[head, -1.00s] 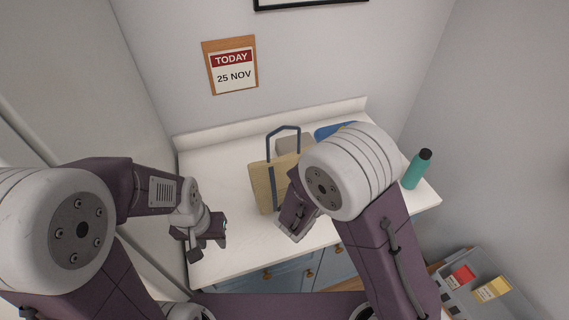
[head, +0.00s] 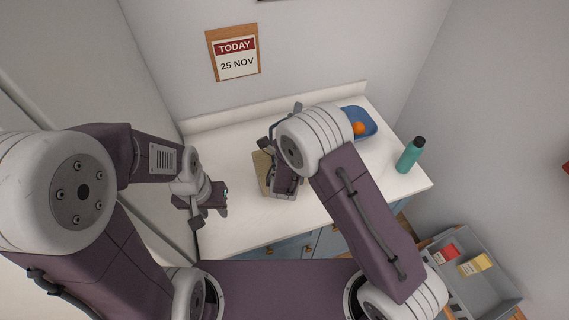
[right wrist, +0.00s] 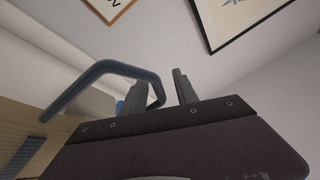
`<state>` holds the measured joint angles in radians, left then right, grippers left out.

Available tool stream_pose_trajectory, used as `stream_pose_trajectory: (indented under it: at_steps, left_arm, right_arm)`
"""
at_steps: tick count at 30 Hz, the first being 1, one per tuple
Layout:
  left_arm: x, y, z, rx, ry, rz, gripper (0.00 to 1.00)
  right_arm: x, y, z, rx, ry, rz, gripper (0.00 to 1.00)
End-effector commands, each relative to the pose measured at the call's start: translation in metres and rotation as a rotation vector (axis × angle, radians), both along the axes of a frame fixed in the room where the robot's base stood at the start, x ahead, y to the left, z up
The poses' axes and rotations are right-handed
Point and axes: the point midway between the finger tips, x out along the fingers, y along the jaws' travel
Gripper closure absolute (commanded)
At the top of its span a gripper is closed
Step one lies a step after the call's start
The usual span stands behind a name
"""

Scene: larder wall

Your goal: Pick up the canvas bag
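The tan canvas bag (head: 262,172) with a dark blue handle stands on the white counter, partly hidden behind my right arm in the head view. Its tan side (right wrist: 35,115) and blue loop handle (right wrist: 92,72) show in the right wrist view. My right gripper (head: 281,125) is open at the handle, at the top of the bag. In the right wrist view its fingers (right wrist: 160,90) stand apart, with one end of the handle loop seen between them. Contact cannot be told. My left gripper (head: 211,211) is open and empty over the counter, left of the bag.
A teal bottle (head: 409,158) stands at the right end. A grey crate (head: 490,297) with red and yellow packets is lower right. The counter's left part is clear.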

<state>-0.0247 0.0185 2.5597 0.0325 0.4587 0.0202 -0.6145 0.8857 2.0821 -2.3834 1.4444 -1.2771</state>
Motion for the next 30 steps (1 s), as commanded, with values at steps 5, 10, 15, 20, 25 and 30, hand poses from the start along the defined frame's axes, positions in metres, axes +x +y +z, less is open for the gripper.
stream_pose_trajectory:
  at_steps: [5, 10, 15, 20, 25, 30]
  left_arm:
    - [-0.0001, -0.0001, 0.0071, 0.0, 0.001, 0.0, 0.64]
    - [-0.0002, 0.0, 0.0059, 0.0, 0.001, 0.0, 0.64]
    - [-0.0003, 0.0, 0.0058, 0.0, 0.001, 0.0, 0.64]
    - [-0.0003, 0.0, 0.0059, 0.0, 0.001, 0.0, 0.64]
    - [-0.0002, 0.0, 0.0059, 0.0, 0.001, 0.0, 0.64]
    - [-0.0002, 0.0, 0.0059, 0.0, 0.001, 0.0, 0.64]
  right_arm:
    - [0.0146, -0.0019, 0.0001, 0.0, 0.0, 0.0, 0.64]
    - [0.0143, -0.0017, -0.0009, 0.0, 0.0, 0.001, 0.67]
    - [0.0141, -0.0017, -0.0009, 0.0, 0.001, 0.001, 1.0]
    - [0.014, -0.0016, -0.0009, 0.0, 0.001, 0.001, 1.0]
    - [0.014, -0.0018, -0.0011, 0.0, 0.001, 0.0, 1.0]
    - [0.0139, -0.0018, -0.0012, 0.0, 0.001, 0.0, 1.0]
